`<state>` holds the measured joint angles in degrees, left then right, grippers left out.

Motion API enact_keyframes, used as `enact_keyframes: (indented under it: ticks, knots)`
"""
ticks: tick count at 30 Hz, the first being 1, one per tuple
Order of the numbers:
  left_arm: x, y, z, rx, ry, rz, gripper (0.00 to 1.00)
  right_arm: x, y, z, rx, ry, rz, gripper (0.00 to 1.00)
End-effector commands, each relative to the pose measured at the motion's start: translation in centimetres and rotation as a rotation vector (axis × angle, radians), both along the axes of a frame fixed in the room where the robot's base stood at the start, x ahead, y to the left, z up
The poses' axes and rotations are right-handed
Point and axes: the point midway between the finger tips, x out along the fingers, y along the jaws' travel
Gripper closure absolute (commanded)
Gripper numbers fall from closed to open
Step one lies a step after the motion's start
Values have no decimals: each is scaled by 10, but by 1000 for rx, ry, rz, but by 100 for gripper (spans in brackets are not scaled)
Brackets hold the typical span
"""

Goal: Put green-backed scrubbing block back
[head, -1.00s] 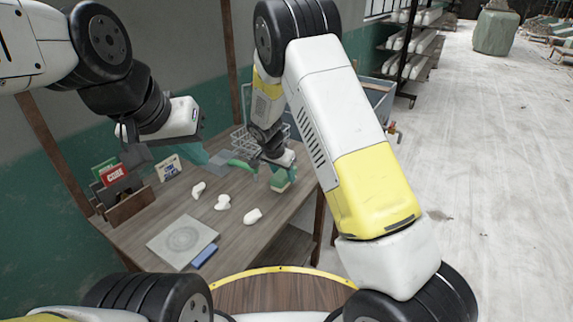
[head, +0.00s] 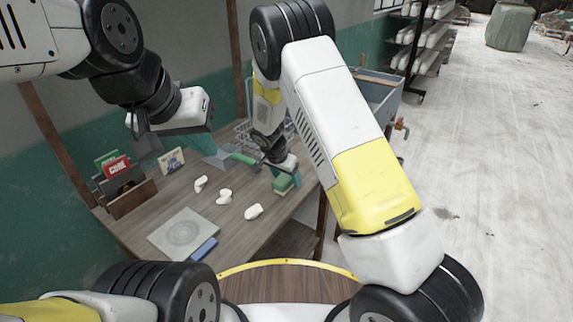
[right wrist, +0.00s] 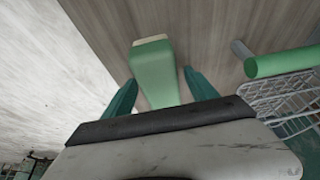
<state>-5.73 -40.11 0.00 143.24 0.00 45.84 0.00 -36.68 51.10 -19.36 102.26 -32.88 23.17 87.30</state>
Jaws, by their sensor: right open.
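The scrubbing block (head: 285,184) has a green back and a pale underside. It is at the right side of the wooden table, under my right gripper (head: 281,172). In the right wrist view the block (right wrist: 155,72) lies between the two teal fingers of my right gripper (right wrist: 160,92), with gaps on both sides. The gripper is open, and its body hides the block's near end. My left gripper (head: 172,140) hangs over the back left of the table.
A green handle (right wrist: 285,62) and a wire basket (right wrist: 285,100) are right of the block. White lumps (head: 225,197), a grey board (head: 184,234) and a blue block (head: 204,249) lie on the table (head: 240,240). A wooden holder (head: 130,198) with cards stands at left.

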Motion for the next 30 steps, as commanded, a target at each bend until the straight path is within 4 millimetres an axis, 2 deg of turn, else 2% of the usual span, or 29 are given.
enact_keyframes:
  ticks: [5,8,18,24,27,30]
  knots:
    - [0,0,0,0,0,0,100,-1,1,7,0,-1,0,33]
    - [0,0,0,0,0,0,100,-5,5,21,2,-3,0,33]
    - [0,0,0,0,0,0,100,-29,20,87,1,-2,2,33]
    - [0,0,0,0,0,0,100,-36,25,109,2,-1,1,33]
    - [0,0,0,0,0,0,100,-39,22,118,7,2,2,33]
    - [0,0,0,0,0,0,100,-46,9,136,32,15,13,33]
